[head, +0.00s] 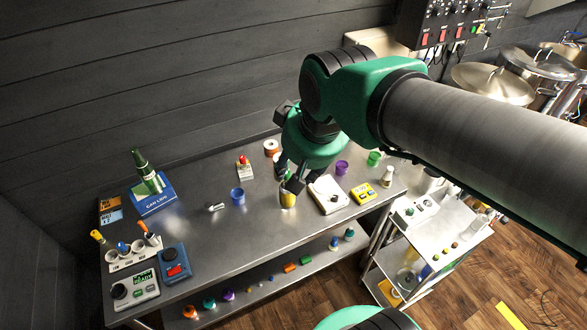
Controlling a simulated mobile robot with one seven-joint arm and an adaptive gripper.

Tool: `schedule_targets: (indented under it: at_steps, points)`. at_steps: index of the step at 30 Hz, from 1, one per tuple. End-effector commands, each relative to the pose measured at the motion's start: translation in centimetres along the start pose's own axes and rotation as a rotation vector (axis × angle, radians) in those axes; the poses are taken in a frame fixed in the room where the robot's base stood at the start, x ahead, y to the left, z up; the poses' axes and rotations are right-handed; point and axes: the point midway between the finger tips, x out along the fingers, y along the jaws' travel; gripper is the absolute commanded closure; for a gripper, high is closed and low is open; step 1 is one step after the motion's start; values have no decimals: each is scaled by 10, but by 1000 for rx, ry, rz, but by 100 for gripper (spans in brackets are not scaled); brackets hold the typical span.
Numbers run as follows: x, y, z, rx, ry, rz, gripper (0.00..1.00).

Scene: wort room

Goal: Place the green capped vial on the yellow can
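My gripper (291,187) is over the middle of the steel table (262,222), pointing down. I cannot make out a green capped vial for certain. It may be hidden by the gripper and arm.
Near the gripper are a blue cup (238,196), a white scale-like device (328,195), a yellow device (363,194) and a purple cup (342,168). A blue box (154,200) stands left. Several bottles are on the lower shelf (262,276). Bare table lies front-centre.

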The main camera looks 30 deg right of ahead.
Motion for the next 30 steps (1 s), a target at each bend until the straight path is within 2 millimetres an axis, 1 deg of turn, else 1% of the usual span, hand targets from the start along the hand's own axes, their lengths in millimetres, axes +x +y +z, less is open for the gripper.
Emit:
schedule_targets:
  at_steps: [1,3,6,9,14,23,26,30]
  points:
    - [-8,-2,10,-7,18,-3,60]
    - [-16,-5,23,-15,34,-6,60]
    - [-23,-8,38,-23,50,-10,60]
    - [-28,-9,49,-29,62,-12,60]
    - [-30,-10,56,-32,69,-14,60]
    - [-30,-10,56,-32,69,-14,60]
    - [-29,-10,57,-32,69,-14,60]
    - [-20,-10,60,-32,69,-14,60]
